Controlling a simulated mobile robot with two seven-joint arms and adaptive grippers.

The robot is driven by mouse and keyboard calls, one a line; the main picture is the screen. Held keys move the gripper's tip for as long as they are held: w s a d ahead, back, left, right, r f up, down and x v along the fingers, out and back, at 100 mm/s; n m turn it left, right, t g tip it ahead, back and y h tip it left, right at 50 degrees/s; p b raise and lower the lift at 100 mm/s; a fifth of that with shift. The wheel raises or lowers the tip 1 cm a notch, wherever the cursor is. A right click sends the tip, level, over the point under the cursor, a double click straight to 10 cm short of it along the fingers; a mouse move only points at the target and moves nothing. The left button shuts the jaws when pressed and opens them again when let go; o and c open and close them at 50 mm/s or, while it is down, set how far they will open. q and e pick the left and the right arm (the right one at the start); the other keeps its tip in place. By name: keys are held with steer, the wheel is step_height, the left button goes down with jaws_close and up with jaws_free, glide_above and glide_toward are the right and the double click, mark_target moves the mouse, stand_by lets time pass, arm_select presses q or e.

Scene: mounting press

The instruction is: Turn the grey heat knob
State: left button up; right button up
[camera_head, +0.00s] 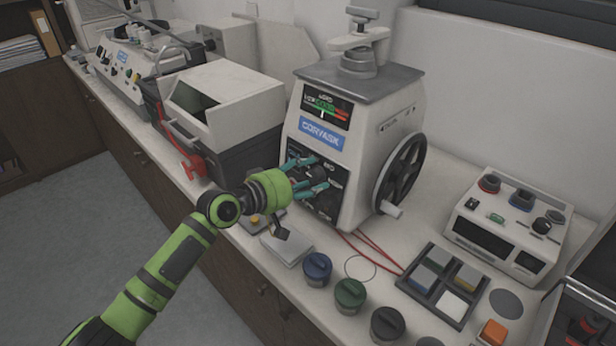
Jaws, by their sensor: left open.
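The mounting press (355,140) stands on the counter, with a blue label, a gauge and a dark control panel (325,200) on its front. My left gripper (323,172) is in front of this panel, its teal fingers apart and pointing at it. Dark knobs show around and behind the fingers. I cannot tell which of them is the grey heat knob, or whether a finger touches it, because the gripper covers part of the panel. My right gripper is not in view.
A black handwheel (400,173) juts from the press's right side. Blue (317,268), green (350,295) and black (387,324) lidded jars stand in front, near red cables (372,250). A sample tray (445,284) and a control box (508,226) are to the right.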

arm_select(q)
steer(key=c, duration=1.1)
steer(key=shift+c, duration=0.2)
steer(key=shift+f+m+b, duration=0.1)
steer(key=shift+m+b, duration=0.45)
steer(key=shift+m, duration=0.05)
steer(key=m+b, duration=0.1)
steer(key=m, duration=0.2)
steer(key=shift+b, duration=0.3)
steer(key=m+b, duration=0.1)
steer(key=m, duration=0.2)
steer(key=shift+m+y, duration=0.3)
steer(key=shift+y, duration=0.1)
steer(key=shift+m+b, duration=0.3)
steer(key=shift+m, duration=1.3)
